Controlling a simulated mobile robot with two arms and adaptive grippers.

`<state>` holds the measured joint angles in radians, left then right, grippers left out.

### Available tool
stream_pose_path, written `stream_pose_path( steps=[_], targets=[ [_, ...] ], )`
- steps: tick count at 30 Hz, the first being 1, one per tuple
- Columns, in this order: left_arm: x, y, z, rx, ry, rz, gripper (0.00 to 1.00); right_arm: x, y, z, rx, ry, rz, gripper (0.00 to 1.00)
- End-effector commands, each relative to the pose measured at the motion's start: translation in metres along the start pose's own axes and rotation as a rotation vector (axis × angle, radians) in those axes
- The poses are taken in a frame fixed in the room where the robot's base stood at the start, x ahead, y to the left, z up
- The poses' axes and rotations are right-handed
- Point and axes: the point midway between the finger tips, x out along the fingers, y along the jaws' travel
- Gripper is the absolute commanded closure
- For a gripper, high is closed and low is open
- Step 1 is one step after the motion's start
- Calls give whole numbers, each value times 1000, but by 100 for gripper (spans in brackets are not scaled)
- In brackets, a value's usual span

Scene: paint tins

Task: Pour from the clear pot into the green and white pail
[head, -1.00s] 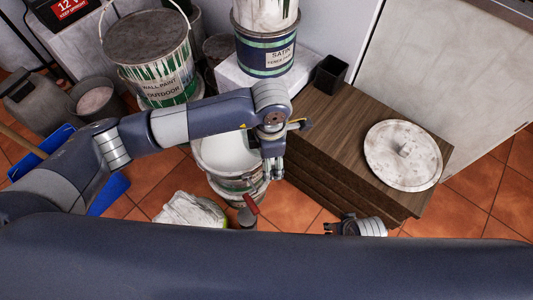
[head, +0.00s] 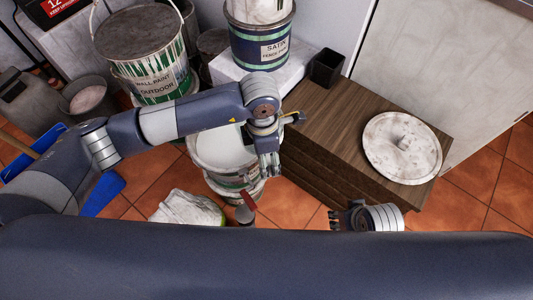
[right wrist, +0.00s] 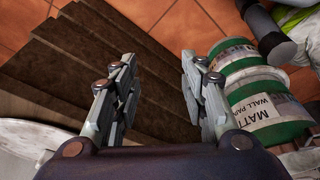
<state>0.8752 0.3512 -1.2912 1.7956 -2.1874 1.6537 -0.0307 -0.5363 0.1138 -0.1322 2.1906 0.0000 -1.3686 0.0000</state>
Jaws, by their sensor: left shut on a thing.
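The green and white pail (head: 222,148) stands open with white inside, at the centre of the head view. Its label side shows in the right wrist view (right wrist: 265,105), with a similar green and white tin against it. My left gripper (head: 269,172) is at the pail's right side. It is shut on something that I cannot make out. I cannot pick out the clear pot in either view. My right gripper (head: 334,222) is right of the pail and apart from it. In the right wrist view its two fingers (right wrist: 160,85) are spread, with nothing between them.
A brown stepped wooden block (head: 345,120) with a round whitish lid (head: 402,152) stands at right. Stacked tins (head: 155,85) and a blue tin (head: 262,45) stand behind. Tiled floor shows between.

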Motion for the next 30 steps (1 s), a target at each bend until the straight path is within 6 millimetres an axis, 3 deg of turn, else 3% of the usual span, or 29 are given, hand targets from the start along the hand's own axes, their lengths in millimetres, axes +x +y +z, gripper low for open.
stream_pose_path(
  steps=[15,30],
  targets=[
    [18,0,1,-1,-62,-39,64,-49,2,-3,3,30,5,60],
    [15,0,1,0,-59,-37,64,-49,2,-3,3,27,4,60]
  ],
)
